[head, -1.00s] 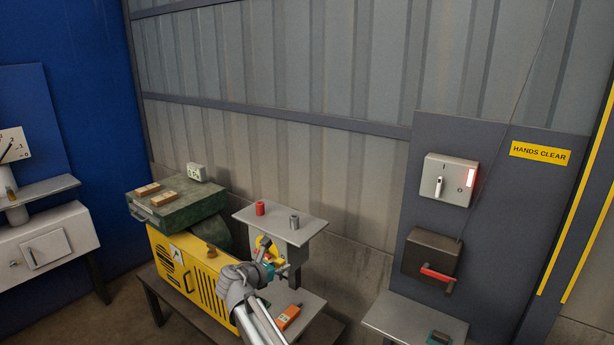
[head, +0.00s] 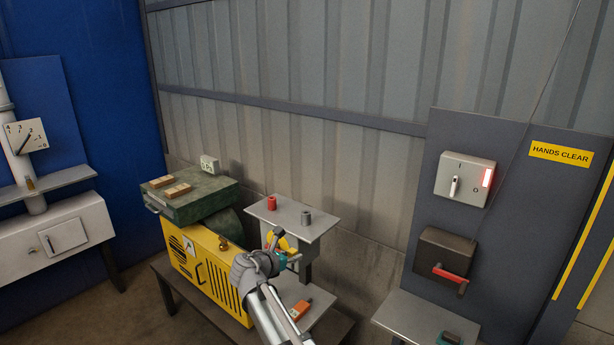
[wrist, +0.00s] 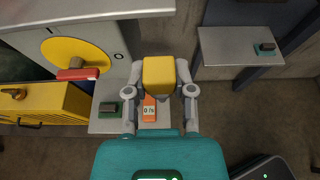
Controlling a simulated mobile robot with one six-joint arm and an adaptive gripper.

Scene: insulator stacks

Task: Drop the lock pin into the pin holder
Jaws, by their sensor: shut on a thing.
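In the wrist view my gripper (wrist: 160,95) has its two grey fingers closed on the sides of a yellow block-shaped piece (wrist: 158,76). This looks like the head of the lock pin; any shaft below it is hidden. In the head view my gripper (head: 284,248) is in front of and below a small grey shelf (head: 288,222), over the lower bench. On that shelf stand a red cylinder (head: 271,202) and a grey cylinder (head: 306,217), apart from each other. I cannot tell which one is the pin holder.
A yellow dial with a red handle (wrist: 78,73) is at left in the wrist view. An orange device (head: 299,310) lies on the lower bench. A yellow cabinet (head: 207,275) stands left. A side shelf (head: 425,325) is at right, below a red-handled box (head: 440,258).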

